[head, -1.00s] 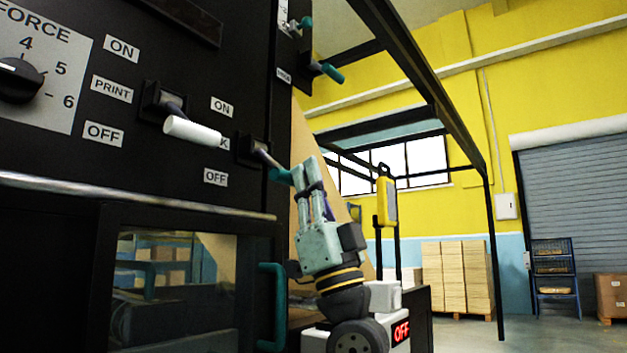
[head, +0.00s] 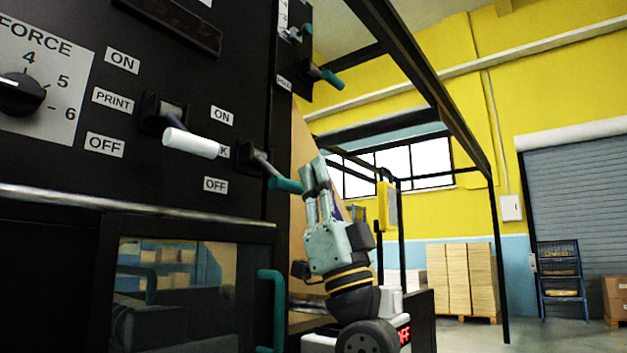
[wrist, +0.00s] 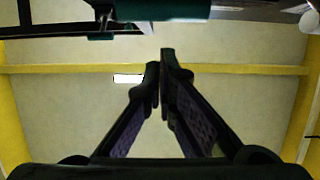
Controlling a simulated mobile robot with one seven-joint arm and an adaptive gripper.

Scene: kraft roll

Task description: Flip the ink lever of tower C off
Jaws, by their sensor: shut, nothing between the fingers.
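The ink lever (head: 286,185) is a dark stem with a teal grip. It juts from a slot on the black panel, right of a partly hidden label ending in K, between an ON label (head: 222,116) and an OFF label (head: 215,185). The grip slants right and down, ending about level with OFF. No tower letter is readable. My gripper (head: 318,165) points up just right of the grip's end, shut and empty; contact cannot be told. In the wrist view, the gripper's fingers (wrist: 163,58) meet below a dark teal bar (wrist: 165,9) at the top edge.
A white-handled lever (head: 190,142) by the PRINT label stands left of the ink lever. Another teal lever (head: 331,79) is above right. A teal door handle (head: 271,310) is below.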

